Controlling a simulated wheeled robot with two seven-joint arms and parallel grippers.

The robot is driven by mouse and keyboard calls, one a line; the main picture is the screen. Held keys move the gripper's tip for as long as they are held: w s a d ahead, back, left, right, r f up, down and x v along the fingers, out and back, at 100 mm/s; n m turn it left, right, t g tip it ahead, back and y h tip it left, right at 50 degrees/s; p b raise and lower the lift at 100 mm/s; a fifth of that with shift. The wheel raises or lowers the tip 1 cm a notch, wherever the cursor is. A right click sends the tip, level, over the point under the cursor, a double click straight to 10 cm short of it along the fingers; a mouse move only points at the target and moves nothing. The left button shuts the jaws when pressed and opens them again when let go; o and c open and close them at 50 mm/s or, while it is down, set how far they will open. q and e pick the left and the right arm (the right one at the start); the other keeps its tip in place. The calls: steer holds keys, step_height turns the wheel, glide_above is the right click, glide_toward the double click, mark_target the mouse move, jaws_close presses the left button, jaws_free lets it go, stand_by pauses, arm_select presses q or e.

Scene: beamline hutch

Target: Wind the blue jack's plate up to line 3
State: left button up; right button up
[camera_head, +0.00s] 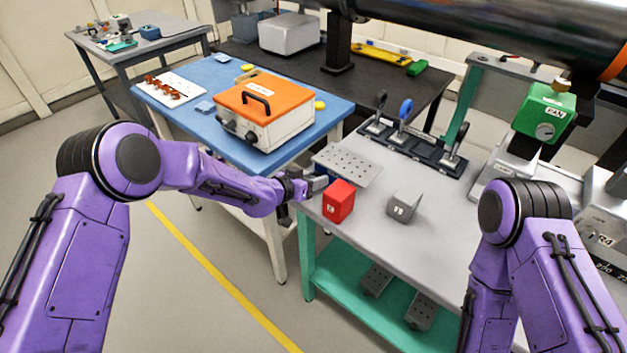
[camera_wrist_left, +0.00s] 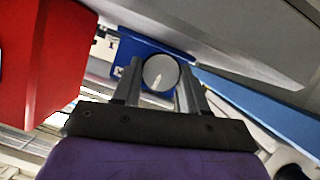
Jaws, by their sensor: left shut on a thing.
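My left gripper (camera_head: 312,186) is at the left edge of the grey bench, beside the red block (camera_head: 340,201). In the left wrist view its two fingers (camera_wrist_left: 160,85) are shut on a round knob (camera_wrist_left: 160,73) with a pale pointer mark. The knob sits in front of the blue jack (camera_wrist_left: 128,48), which is mostly hidden in the head view. A perforated grey plate (camera_head: 347,165) lies just beyond the gripper; I cannot tell for sure whether it is the jack's plate. No numbered lines are legible. My right gripper is out of view.
A grey block (camera_head: 404,205) stands right of the red block, which also shows close by in the left wrist view (camera_wrist_left: 38,55). A rack of handled tools (camera_head: 412,143) stands behind. An orange-lidded case (camera_head: 264,110) is on the blue table (camera_head: 218,82) to the left.

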arm_select(q)
steer(key=shift+s+d+f+m+t+y+b, duration=0.1)
steer(key=shift+m+t+y+b, duration=0.15)
steer(key=shift+m+y+b, duration=0.25)
steer(key=shift+d+f+m+t+y+b, duration=0.1)
steer(key=shift+m+t+y+b, duration=0.2)
steer(key=shift+m+b, duration=0.4)
steer(key=shift+r+m+t+y+b, duration=0.15)
steer(key=shift+m+t+y+b, duration=0.2)
steer(key=shift+m+b, duration=0.4)
steer(key=o, duration=1.1)
steer(key=shift+c, duration=0.2)
steer(key=shift+s, duration=0.1)
steer(key=b+v, duration=0.1)
steer(key=v, duration=0.9)
steer(key=shift+s, duration=0.25)
steer(key=shift+a+r, duration=0.15)
